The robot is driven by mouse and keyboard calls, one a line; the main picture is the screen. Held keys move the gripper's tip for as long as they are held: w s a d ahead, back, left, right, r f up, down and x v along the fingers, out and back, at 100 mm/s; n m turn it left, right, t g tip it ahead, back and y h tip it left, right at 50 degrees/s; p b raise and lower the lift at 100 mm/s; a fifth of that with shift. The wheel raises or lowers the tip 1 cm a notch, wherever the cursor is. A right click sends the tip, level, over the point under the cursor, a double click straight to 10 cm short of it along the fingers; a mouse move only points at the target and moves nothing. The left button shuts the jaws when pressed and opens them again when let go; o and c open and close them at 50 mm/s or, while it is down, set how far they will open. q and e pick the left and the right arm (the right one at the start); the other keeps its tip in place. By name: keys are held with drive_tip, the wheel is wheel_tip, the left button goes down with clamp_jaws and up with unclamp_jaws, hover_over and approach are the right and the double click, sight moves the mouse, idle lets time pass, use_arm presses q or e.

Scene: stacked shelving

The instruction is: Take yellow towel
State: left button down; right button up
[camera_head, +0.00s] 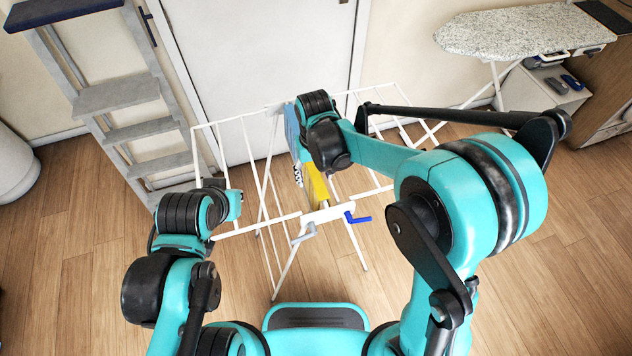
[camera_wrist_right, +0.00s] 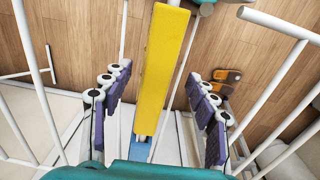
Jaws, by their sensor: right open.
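The yellow towel (camera_head: 316,188) hangs as a narrow strip on the white drying rack (camera_head: 243,122). In the right wrist view the yellow towel (camera_wrist_right: 162,50) runs down the middle of the picture. My right gripper (camera_wrist_right: 160,80) is open, with one purple-padded finger on each side of the towel and visible gaps between. In the head view my right gripper (camera_head: 298,174) is mostly hidden under its own wrist, beside the towel. My left arm reaches in from the left to the rack's near left side; its fingers do not show.
A light blue cloth (camera_head: 291,126) hangs on the rack behind the yellow towel. White rack bars surround my right gripper. A grey stepladder (camera_head: 118,95) stands at left, an ironing board (camera_head: 520,32) at back right. The wooden floor at right is clear.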

drive_tip(key=f, duration=0.1)
drive_tip(key=f+b, duration=0.1)
drive_tip(key=f, duration=0.2)
drive_tip(key=shift+s+d, duration=0.25)
drive_tip(key=shift+d, duration=0.05)
drive_tip(key=shift+f, duration=0.45)
clamp_jaws()
drive_tip(key=shift+r, duration=0.15)
